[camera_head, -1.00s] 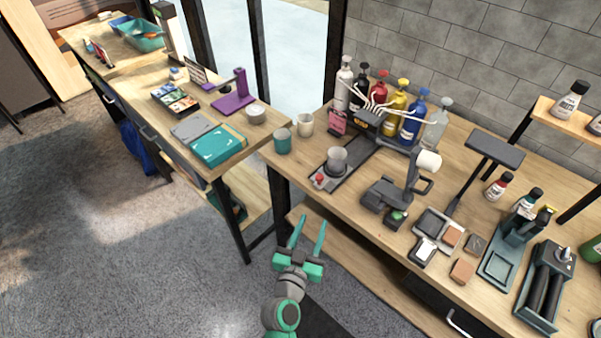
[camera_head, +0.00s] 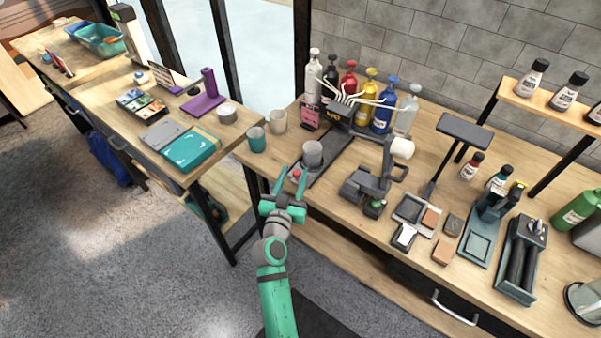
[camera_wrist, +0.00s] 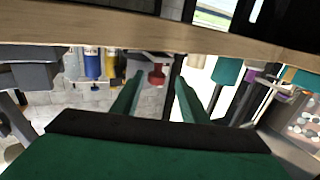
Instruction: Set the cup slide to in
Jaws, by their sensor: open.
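The cup slide is a dark rail (camera_head: 333,157) on the workbench, running from the bench's front edge back to a dispenser with white tubes. A grey cup (camera_head: 312,152) stands upright toward the rail's front end, away from the dispenser. A red knob (camera_head: 296,174) sits at that front end. My gripper (camera_head: 293,171) is open at the bench's front edge, with the knob seen between its fingers. In the wrist view, which looks upside down, the red knob (camera_wrist: 157,76) appears between the two green fingers, a little beyond them. I cannot tell whether they touch it.
Several pump bottles (camera_head: 382,108) stand behind the dispenser (camera_head: 341,112). A teal cup (camera_head: 257,141) and a beige cup (camera_head: 278,121) stand left of the rail. A grey stand with a white roll (camera_head: 402,149) is on the right. The bench edge (camera_wrist: 130,34) shows close in the wrist view.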

